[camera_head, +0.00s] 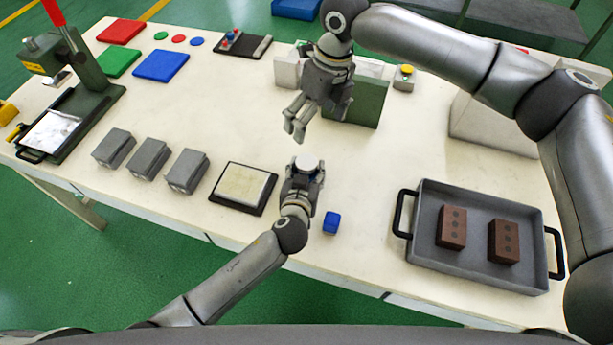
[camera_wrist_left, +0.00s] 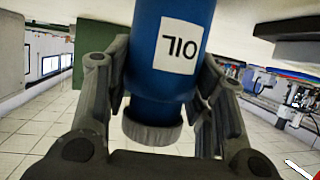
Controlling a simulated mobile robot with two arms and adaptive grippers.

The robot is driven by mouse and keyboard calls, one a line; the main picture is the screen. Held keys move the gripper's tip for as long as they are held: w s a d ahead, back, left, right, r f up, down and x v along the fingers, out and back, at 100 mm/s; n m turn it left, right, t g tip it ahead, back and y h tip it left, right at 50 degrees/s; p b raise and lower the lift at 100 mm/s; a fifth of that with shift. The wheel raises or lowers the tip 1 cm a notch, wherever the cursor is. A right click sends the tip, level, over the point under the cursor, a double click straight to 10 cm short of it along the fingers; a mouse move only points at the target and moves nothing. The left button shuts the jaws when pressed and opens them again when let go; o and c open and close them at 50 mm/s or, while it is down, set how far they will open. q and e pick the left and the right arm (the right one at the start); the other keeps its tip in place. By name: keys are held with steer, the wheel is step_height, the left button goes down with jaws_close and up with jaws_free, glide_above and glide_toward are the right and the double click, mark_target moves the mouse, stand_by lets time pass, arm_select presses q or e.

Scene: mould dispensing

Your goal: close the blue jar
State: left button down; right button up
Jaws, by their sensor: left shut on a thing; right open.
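The blue jar (camera_wrist_left: 172,50) is shut between the fingers of my left gripper (camera_head: 303,170). The left wrist view shows it large, with a white label reading OIL upside down in the picture. A grey ribbed cap (camera_wrist_left: 151,131) sits at its lower end in that view; I cannot tell whether it is tight. In the head view the cap is a pale round top (camera_head: 306,164) between the fingers, and most of the jar is hidden. My right gripper (camera_head: 294,130) is open and empty, just above and beyond the jar in the picture, apart from it.
A small blue block (camera_head: 331,222) lies right of my left gripper. A framed pale plate (camera_head: 243,187) and several grey blocks (camera_head: 148,158) are to the left. A grey tray (camera_head: 478,272) with two brown bricks stands right. A green box (camera_head: 358,103) stands behind my right gripper.

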steer(key=r, duration=0.4)
steer(key=shift+d, duration=0.35)
arm_select(q)
steer(key=c, duration=0.6)
jaws_free()
steer(key=shift+o, duration=0.2)
steer(key=shift+s, duration=0.1)
steer(key=v, duration=1.2)
